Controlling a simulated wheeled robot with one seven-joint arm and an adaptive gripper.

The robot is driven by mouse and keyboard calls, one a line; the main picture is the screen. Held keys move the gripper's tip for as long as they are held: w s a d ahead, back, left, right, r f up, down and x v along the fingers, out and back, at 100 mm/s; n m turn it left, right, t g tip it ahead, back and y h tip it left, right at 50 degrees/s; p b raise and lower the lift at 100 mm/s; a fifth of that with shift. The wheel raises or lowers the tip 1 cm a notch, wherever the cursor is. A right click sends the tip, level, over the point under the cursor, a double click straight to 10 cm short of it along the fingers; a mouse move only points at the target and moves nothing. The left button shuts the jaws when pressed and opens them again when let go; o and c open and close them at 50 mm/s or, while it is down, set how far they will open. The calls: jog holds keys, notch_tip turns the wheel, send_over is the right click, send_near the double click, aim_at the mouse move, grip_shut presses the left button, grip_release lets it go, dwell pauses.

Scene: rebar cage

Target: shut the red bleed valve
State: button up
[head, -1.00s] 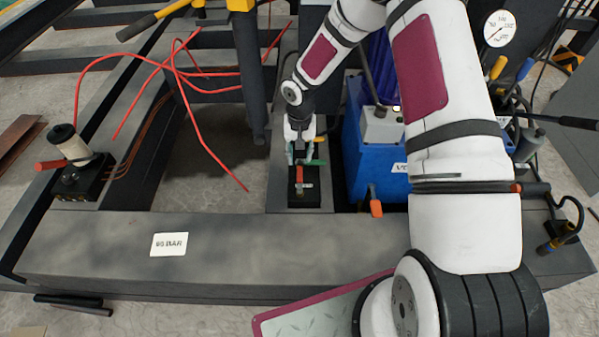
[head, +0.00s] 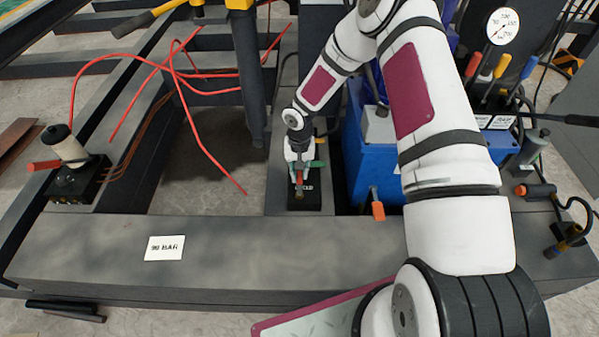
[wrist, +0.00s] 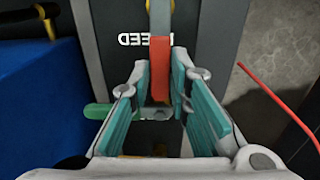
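The red lever of the bleed valve (head: 299,180) sits on a small black block (head: 308,204) at the centre of the head view. White lettering on the block, partly covered, reads as part of "BLEED". My gripper (head: 300,168) is down over the valve. In the wrist view, the red lever (wrist: 160,70) lies between the teal-padded fingertips of my gripper (wrist: 160,85). The fingers stand apart on either side of it; firm contact is not clear. A green handle (wrist: 97,111) sticks out left, partly behind a finger. The valve body is partly hidden.
A blue box (head: 368,150) with an orange-tipped lever (head: 377,210) stands close right of the valve. Red hoses (head: 205,150) hang to the left. Another red-handled valve (head: 45,165) is at far left. A grey beam (head: 220,245) runs in front.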

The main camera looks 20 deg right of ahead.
grip_shut()
jog(key=d+m, duration=0.1)
jog(key=m, duration=0.1)
jog(key=s+d+m+b, duration=0.1)
jog(key=m, duration=0.1)
jog(key=shift+s+m, duration=0.1)
jog(key=shift+m, duration=0.3)
jog(key=s+m, duration=0.1)
jog(key=m, duration=0.1)
jog(key=d+m, duration=0.1)
jog(key=m, duration=0.1)
jog(key=shift+s+d+m, duration=0.15)
jog(key=shift+s+m, duration=0.15)
jog(key=shift+s, duration=0.1)
jog(key=m, duration=0.1)
jog(key=s+m, duration=0.1)
jog(key=m, duration=0.1)
jog(key=s+m+p, duration=0.1)
jog(key=shift+d, duration=0.25)
jog(key=shift+s+a+m+p, duration=0.1)
jog(key=shift+s+m+p, duration=0.35)
jog(key=shift+m, duration=0.7)
jog(key=shift+s+a+m+p, duration=0.1)
jog(key=shift+s+m+p, duration=0.15)
jog(key=shift+s+m, duration=0.6)
jog(key=shift+w+m, duration=0.25)
jog(key=shift+m, duration=0.15)
jog(key=o, duration=0.7)
grip_release()
